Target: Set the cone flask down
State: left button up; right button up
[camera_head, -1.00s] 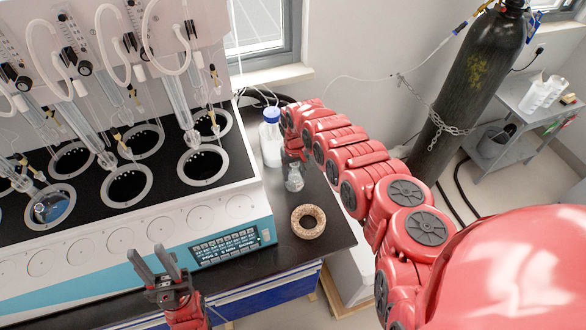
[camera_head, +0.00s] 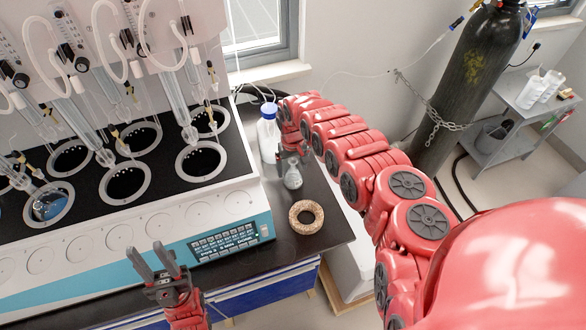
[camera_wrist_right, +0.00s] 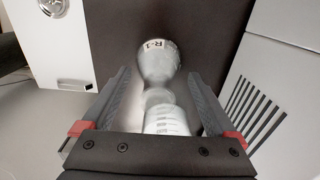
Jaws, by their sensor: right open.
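The cone flask (camera_head: 293,177) is small and clear and stands upright on the dark bench, right of the distiller. In the right wrist view the flask (camera_wrist_right: 158,65) shows an "R-1" label and lies between the two fingers, with a gap on each side. My right gripper (camera_head: 290,156) is by the flask's upper part; in the wrist view its fingers (camera_wrist_right: 160,95) are spread and do not appear to touch the glass. My left gripper (camera_head: 148,256) is open and empty in front of the distiller's panel.
A cork ring (camera_head: 306,217) lies on the bench in front of the flask. A white bottle with a blue cap (camera_head: 268,134) stands just behind. The distiller (camera_head: 230,205) fills the left. The bench's right edge is close. A chained dark gas cylinder (camera_head: 465,80) stands beyond.

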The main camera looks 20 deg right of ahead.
notch_tip(320, 180, up, 11)
jog(key=b, duration=0.2)
dwell(0.3)
jog(key=shift+s+d+r, duration=0.1)
jog(key=shift+r, duration=0.05)
